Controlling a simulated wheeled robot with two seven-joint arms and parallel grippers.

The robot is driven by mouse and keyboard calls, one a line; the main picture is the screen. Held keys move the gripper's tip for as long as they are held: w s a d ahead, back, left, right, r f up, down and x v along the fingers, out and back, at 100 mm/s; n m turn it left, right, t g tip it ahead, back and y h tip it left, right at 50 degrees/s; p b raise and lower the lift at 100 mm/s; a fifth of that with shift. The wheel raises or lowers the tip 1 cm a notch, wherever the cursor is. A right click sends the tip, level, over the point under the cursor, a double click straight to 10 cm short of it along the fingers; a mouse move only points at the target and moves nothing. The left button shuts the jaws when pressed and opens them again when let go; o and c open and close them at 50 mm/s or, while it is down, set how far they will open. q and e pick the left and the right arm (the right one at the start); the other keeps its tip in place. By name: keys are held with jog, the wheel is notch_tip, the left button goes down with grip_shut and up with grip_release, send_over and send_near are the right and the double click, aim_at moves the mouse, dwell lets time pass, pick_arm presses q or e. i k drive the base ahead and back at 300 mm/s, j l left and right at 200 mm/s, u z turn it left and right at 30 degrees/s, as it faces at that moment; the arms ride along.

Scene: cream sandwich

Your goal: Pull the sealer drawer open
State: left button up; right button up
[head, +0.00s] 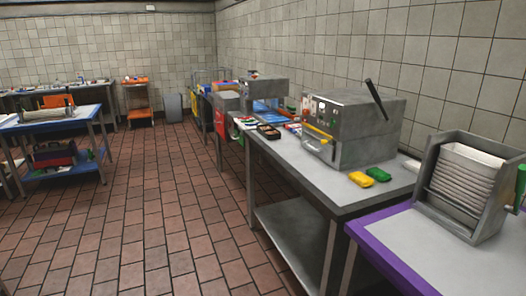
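A grey metal box-shaped machine (368,128), which looks like the sealer, stands on a steel table (345,190) right of centre. A dark lever sticks up from its top. Its left-facing front has small controls, a yellow strip and a pale drawer front (319,151) low down. The drawer front looks close against the body; I cannot tell if it is fully closed. Neither of my grippers is in view.
A yellow block (360,179) and a green block (378,174) lie in front of the machine. A rack of white trays (466,178) stands on a purple-edged table (395,262) at right. Another machine (263,90) stands behind.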

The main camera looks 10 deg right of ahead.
aim_at(328, 150)
jog(key=i+z, duration=0.35)
jog(key=i+j+z, duration=0.2)
jog(key=z, duration=0.15)
jog(key=i+j+z, duration=0.4)
jog(key=i+j, duration=0.3)
jog(key=i+j+z, duration=0.1)
jog(key=i+j, duration=0.6)
jog(key=j, duration=0.15)
jog(key=i+j+z, duration=0.15)
jog(key=i+j, duration=0.2)
jog(key=i+j+z, duration=0.1)
jog(key=i+j, duration=0.2)
jog(key=j, duration=0.3)
jog(key=i+j, duration=0.3)
jog(key=j, duration=0.15)
jog(key=i+j, duration=0.3)
jog(key=j, duration=0.1)
